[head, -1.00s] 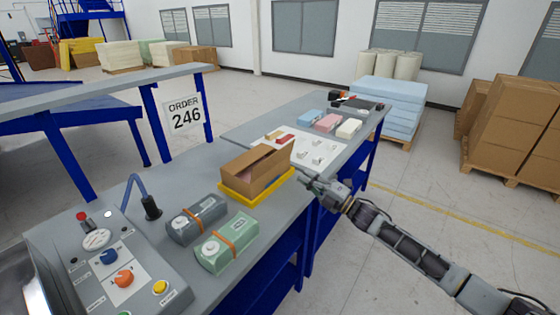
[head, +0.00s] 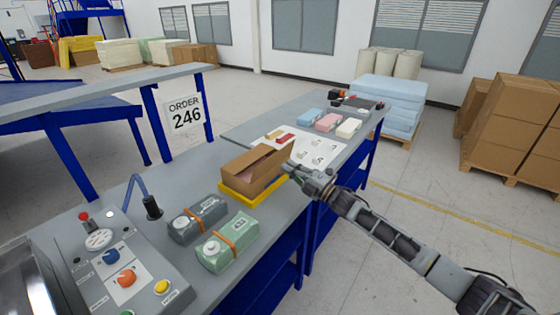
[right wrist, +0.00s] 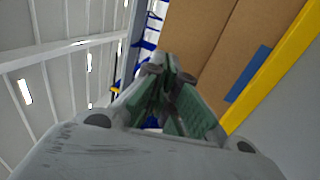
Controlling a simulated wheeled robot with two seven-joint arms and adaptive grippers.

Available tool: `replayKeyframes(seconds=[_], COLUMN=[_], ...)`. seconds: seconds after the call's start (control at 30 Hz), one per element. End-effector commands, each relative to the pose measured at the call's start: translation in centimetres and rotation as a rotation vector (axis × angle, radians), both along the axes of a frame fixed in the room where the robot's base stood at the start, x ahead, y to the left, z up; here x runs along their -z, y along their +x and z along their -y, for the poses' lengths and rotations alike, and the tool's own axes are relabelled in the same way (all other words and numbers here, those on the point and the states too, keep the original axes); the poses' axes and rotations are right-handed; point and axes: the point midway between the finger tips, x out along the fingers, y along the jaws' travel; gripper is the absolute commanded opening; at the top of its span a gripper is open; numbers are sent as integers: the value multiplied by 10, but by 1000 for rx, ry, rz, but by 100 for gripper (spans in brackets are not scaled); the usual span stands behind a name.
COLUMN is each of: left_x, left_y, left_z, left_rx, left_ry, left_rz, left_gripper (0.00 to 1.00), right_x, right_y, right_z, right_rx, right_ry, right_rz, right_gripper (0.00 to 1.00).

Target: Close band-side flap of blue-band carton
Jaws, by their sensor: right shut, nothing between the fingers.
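The brown carton (head: 262,175) stands on a yellow tray (head: 237,199) on the bench. In the right wrist view, a short blue band (right wrist: 248,74) shows on the carton's cardboard (right wrist: 215,35), beside the yellow tray edge (right wrist: 285,62). My right gripper (head: 288,170) is shut and empty at the carton's right end. In the wrist view its fingertips (right wrist: 168,70) are close to the cardboard; I cannot tell whether they touch. My left gripper is not in view.
A grey pack (head: 197,220) and a green pack (head: 228,242) with orange straps lie in front of the carton. A control panel (head: 125,275) is at the near left. Behind the carton are a white board (head: 318,150) and several coloured blocks (head: 328,122).

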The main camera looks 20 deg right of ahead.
Motion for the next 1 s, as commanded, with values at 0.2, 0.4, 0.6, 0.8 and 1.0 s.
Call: replayKeyframes(seconds=[0.2, 0.4, 0.6, 0.8, 1.0], left_x=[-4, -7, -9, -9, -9], left_y=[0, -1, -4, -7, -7], left_z=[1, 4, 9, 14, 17], left_rx=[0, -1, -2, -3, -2], left_ry=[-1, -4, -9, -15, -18], left_rz=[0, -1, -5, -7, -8], left_gripper=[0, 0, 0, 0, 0], right_x=[-6, -10, -11, -12, -12], right_y=[13, 25, 33, 35, 35], right_z=[-10, -20, -26, -28, -27], right_rx=[0, 0, 0, 0, 0], right_ry=[0, 0, 1, 1, 1], right_rz=[1, 2, 1, 1, 1], right_gripper=[0, 0, 0, 0, 0])
